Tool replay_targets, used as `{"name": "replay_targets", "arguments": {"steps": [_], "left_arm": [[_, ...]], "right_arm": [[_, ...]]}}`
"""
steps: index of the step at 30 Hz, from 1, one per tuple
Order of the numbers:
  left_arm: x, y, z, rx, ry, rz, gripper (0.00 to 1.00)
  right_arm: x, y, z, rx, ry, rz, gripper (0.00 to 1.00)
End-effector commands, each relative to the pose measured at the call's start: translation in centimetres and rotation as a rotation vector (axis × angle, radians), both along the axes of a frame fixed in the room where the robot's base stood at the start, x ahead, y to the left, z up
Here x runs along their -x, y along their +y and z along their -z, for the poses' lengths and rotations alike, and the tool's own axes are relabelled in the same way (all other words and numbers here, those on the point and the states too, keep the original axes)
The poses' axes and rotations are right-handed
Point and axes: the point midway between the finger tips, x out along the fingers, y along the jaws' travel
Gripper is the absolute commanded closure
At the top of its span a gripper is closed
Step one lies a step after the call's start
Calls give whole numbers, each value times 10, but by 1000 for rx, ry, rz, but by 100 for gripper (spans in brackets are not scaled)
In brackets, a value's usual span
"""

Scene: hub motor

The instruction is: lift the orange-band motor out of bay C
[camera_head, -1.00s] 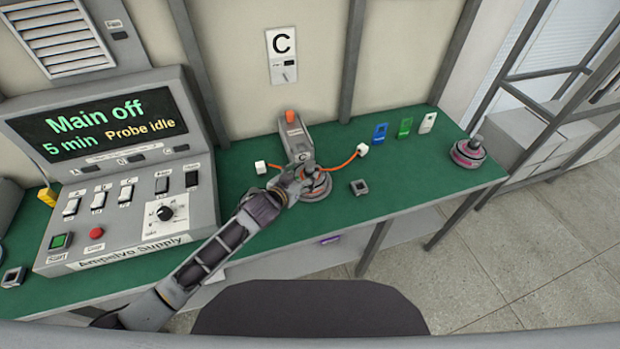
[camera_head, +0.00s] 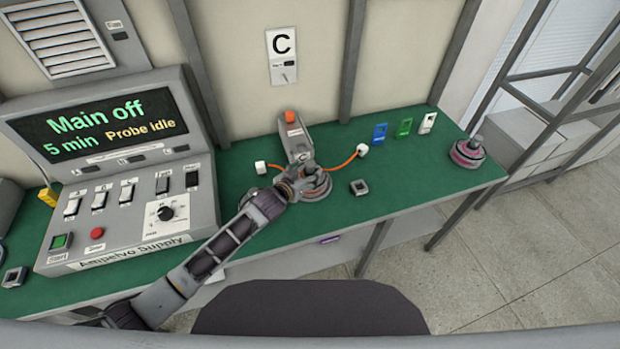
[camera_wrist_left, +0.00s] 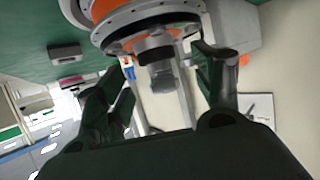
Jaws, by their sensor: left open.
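The left gripper (camera_wrist_left: 160,88) is open, one finger on each side of the shaft. I cannot tell whether either finger touches it. My right gripper is not in view.
A grey clamp (camera_head: 297,140) with an orange knob stands behind the motor. Orange cables with white plugs (camera_head: 362,150) lie on both sides. A pink-banded motor (camera_head: 467,152) stands at the bench's right end. The supply console (camera_head: 120,190) stands at left; its screen reads "Main off".

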Motion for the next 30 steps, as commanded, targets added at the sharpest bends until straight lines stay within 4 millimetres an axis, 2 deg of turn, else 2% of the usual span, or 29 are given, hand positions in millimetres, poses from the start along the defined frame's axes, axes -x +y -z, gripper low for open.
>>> {"name": "replay_targets", "arguments": {"steps": [15, 30], "left_arm": [[-29, -15, 13, 2, -1, 0, 33], [-31, -16, 14, 2, -1, 1, 33]], "right_arm": [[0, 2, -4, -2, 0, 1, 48], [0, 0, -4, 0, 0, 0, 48]]}}
